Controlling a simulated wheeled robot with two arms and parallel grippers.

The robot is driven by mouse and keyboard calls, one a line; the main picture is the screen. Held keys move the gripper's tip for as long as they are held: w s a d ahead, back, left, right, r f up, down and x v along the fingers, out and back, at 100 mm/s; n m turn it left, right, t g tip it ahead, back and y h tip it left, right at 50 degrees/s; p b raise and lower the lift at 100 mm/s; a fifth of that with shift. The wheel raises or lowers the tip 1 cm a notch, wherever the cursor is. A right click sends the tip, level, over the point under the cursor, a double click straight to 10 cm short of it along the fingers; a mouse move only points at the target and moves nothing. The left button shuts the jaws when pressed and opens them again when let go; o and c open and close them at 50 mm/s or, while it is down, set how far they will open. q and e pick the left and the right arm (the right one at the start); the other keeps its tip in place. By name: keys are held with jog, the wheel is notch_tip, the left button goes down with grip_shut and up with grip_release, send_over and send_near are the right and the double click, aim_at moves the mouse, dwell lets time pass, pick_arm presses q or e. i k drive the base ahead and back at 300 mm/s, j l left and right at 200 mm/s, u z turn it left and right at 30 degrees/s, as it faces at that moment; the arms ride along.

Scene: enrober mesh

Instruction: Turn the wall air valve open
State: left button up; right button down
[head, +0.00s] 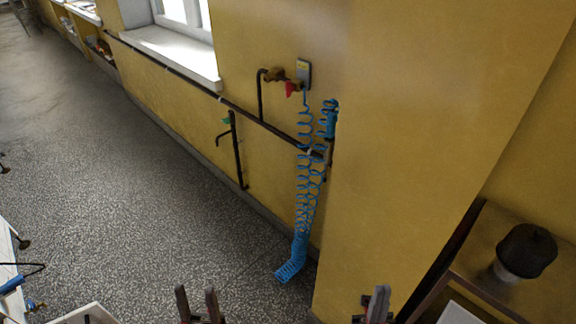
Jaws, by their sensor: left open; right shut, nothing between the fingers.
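The wall air valve is a small brass fitting (274,74) on a dark pipe on the yellow wall, with a red handle (290,88) just below and right of it. The handle is too small to tell its exact turn. A blue coiled hose (303,180) hangs below it down to the floor. My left gripper (197,292) is at the bottom edge, open and empty, with two upright fingers apart. My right gripper (377,298) is at the bottom, right of it, shut and empty. Both are well short of the valve in the picture.
A pipe with a green handle (227,121) stands lower left. A yellow wall corner juts out on the right, near a table with a black-topped object (525,250). The speckled floor (120,190) is mostly clear.

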aim_at(289, 88)
jog(key=i+j+u, duration=0.6)
jog(key=u, duration=0.15)
